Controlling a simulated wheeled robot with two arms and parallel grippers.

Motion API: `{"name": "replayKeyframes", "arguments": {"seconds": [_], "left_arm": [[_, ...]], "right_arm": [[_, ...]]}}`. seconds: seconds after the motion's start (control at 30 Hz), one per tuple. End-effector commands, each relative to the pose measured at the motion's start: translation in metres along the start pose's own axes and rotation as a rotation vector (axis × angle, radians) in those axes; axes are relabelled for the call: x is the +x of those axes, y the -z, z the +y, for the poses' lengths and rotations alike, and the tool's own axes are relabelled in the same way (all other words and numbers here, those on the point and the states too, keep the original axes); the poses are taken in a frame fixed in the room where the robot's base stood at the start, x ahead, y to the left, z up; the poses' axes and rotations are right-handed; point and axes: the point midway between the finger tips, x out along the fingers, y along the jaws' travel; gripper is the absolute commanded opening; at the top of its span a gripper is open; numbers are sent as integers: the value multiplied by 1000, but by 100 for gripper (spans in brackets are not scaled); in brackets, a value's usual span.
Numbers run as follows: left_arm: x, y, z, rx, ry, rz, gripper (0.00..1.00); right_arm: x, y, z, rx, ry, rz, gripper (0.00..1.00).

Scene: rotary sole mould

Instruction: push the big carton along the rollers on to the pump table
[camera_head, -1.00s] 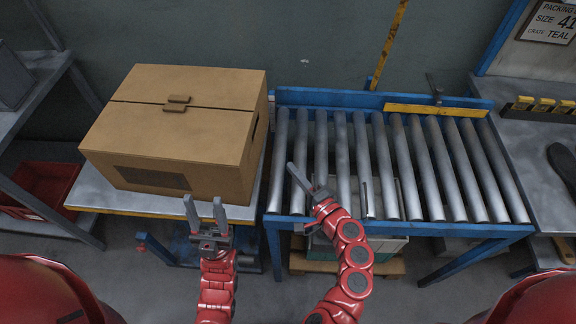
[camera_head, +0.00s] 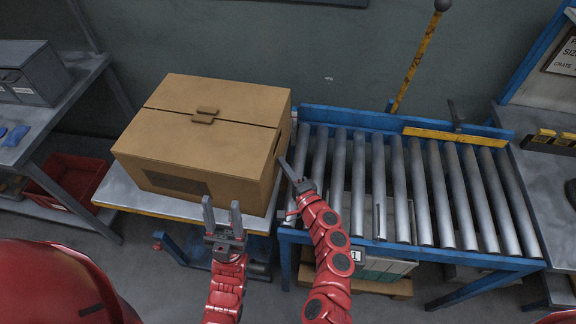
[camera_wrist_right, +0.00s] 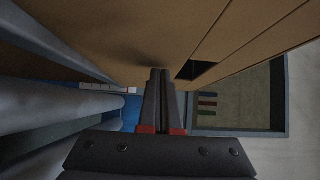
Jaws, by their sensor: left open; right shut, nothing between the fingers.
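The big closed brown carton (camera_head: 200,130) sits on the metal top of the pump table (camera_head: 118,190), left of the rollers (camera_head: 400,190). My right gripper (camera_head: 284,163) is shut and empty, its fingertips close against the carton's right side. In the right wrist view the shut fingers (camera_wrist_right: 160,75) point at the carton's brown wall (camera_wrist_right: 130,40), beside a dark hand hole; I cannot tell whether they touch. My left gripper (camera_head: 222,203) is open and empty, low in front of the carton.
A blue frame carries the rollers, with a yellow bar (camera_head: 455,138) at its back. A shelf with a grey box (camera_head: 35,72) and a red bin (camera_head: 70,185) stands at the left. A bench (camera_head: 545,190) stands at the right. The rollers are clear.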

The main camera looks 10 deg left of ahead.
Motion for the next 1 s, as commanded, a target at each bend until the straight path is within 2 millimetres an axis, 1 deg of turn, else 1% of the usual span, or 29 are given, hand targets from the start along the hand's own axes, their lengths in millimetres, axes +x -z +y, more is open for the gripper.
{"name": "replayKeyframes", "arguments": {"seconds": [0.13,0.23,0.4,0.53,0.67,1.0], "left_arm": [[0,0,0,0,0,0,50],[-9,-2,0,0,0,0,50],[-40,-7,2,0,0,0,50],[-54,-9,3,0,0,0,50],[-57,-10,3,0,0,0,50],[-55,-9,3,0,0,0,50]], "right_arm": [[0,0,0,0,0,0,0],[6,-7,4,1,1,-3,0],[32,-33,8,1,3,-6,0],[50,-51,7,2,0,-5,0],[57,-59,3,2,-1,-4,0],[57,-58,0,1,-1,-1,0]]}}
